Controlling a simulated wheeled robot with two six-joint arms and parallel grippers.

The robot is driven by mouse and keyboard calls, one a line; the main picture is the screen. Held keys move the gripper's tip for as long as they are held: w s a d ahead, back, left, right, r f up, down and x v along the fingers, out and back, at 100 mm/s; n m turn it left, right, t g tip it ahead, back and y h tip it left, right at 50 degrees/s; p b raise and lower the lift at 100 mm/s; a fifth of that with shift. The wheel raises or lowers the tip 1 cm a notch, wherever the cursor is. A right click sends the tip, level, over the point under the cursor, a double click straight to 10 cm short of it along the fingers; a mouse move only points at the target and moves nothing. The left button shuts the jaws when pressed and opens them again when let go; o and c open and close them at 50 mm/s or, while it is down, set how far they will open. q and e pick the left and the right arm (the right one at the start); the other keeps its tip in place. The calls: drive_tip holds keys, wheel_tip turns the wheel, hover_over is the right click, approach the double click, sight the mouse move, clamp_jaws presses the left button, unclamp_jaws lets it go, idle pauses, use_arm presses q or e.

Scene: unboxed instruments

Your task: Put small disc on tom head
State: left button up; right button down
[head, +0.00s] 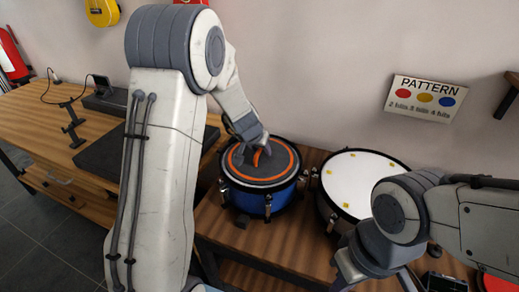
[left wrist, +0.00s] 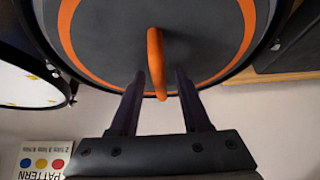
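The small disc (head: 247,172) is dark grey with an orange ring and an upright orange tab. It lies flat, or nearly so, over the top of the blue tom (head: 243,200) and covers most of its head. The left wrist view shows the disc (left wrist: 105,45) and its orange tab (left wrist: 155,55) close up. My left gripper (head: 257,152) is above the disc. Its fingers (left wrist: 160,80) are spread on either side of the tab, with gaps showing on both sides. My right arm comes in at the lower right; its fingertips do not show.
A white-headed drum (head: 362,180) with yellow marks stands just right of the tom on the wooden table (head: 270,243). A pattern sign (head: 427,97) is on the wall behind. A wooden desk (head: 30,117) with dark gear is at the left.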

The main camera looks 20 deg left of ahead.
use_arm(q)
drive_tip(key=shift+r, duration=0.1)
drive_tip(key=shift+s+r+p, duration=0.1)
drive_tip(key=shift+r+p, duration=0.2)
drive_tip(key=shift+p, duration=0.05)
drive_tip(key=p+v, duration=0.4)
drive_tip(key=v, duration=0.7)
drive_tip(key=s+d+r+m+g+h, duration=0.2)
drive_tip(key=s+d+m+g+h, duration=0.15)
drive_tip(key=s+d, duration=1.1)
drive_tip(key=s+d+m+g+y, duration=0.2)
drive_tip(key=s+d+m+g, duration=0.1)
drive_tip(key=s, duration=1.3)
drive_tip(key=shift+f+y, duration=0.2)
drive_tip(key=shift+y, duration=0.15)
drive_tip(key=shift+d+m, duration=0.15)
drive_tip(key=shift+m, duration=0.1)
